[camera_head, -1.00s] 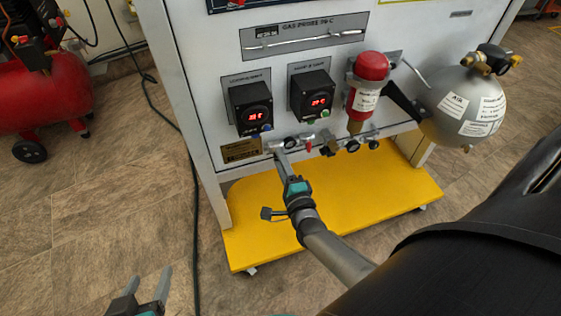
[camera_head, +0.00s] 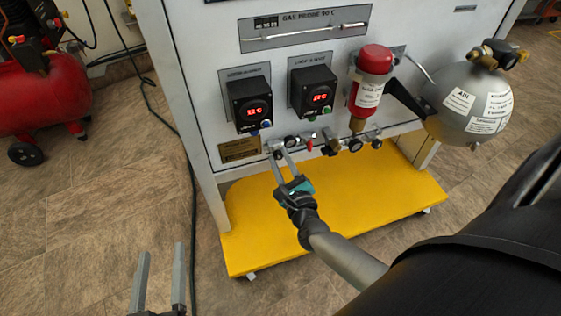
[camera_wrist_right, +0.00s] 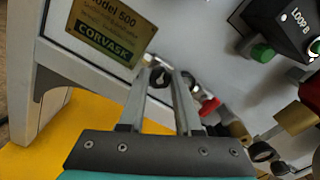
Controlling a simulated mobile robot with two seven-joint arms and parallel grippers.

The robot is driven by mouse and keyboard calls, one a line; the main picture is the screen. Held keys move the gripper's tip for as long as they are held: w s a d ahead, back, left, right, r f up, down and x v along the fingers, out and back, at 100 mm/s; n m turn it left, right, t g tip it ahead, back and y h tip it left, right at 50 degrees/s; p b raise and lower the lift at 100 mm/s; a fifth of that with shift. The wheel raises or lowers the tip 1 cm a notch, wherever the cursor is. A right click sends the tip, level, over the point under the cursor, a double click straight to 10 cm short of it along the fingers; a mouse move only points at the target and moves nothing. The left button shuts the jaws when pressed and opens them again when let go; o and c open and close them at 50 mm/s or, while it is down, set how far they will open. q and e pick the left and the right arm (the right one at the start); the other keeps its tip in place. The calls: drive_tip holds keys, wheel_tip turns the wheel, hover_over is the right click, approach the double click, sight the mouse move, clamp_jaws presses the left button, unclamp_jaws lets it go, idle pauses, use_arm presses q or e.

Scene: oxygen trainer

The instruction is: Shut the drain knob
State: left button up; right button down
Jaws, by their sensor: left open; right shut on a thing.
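The drain knob, by its look, is a small dark round knob (camera_wrist_right: 159,77) at the left end of the row of fittings under the panel. In the right wrist view it sits between my fingertips, and part of it is hidden by them. My right gripper (camera_head: 279,151) is at this knob, its fingers closed on it; they also show in the right wrist view (camera_wrist_right: 163,76). My left gripper (camera_head: 160,250) is open and empty, low over the floor at the lower left.
A red lever (camera_head: 310,146), a brass fitting (camera_head: 330,148) and small gauges (camera_head: 354,146) sit close to the right of the knob. A brass plate (camera_head: 240,149) is to its left. A yellow base (camera_head: 350,210) lies below. A red compressor (camera_head: 45,95) stands far left.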

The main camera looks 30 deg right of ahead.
drive_tip(key=shift+r+m, duration=0.1)
drive_tip(key=shift+m, duration=1.5)
drive_tip(key=c, duration=0.6)
unclamp_jaws()
